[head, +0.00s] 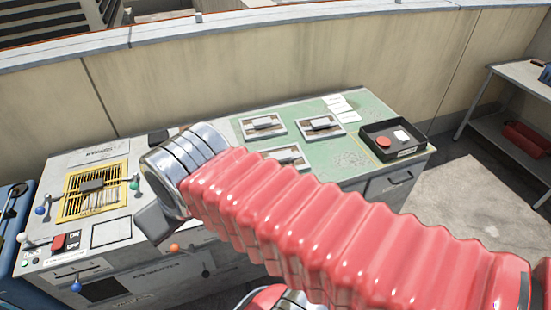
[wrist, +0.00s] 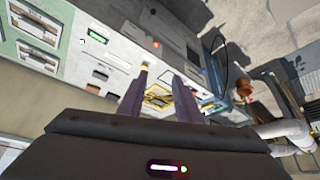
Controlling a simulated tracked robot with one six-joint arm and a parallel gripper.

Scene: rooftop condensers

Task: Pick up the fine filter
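Three framed filter panels with grey handles lie on a green mat (head: 362,154): one at back left (head: 263,126), one at back right (head: 320,124), and one in front (head: 285,157), partly hidden by my arm. I cannot tell which is the fine filter. A yellow-framed grille (head: 92,190) with a dark handle is set in the cabinet top at left. My gripper (wrist: 162,72) shows two dark fingers apart in the wrist view, with nothing seen held. The yellow frame (wrist: 160,97) appears between and beyond them. In the head view my arm hides most of the gripper.
A black tray (head: 393,140) with a red disc and a white piece stands at the mat's right end. Small knobbed levers and a red switch (head: 66,242) are at the cabinet's left. A parapet wall (head: 200,80) runs behind. A shelf table (head: 510,75) stands right.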

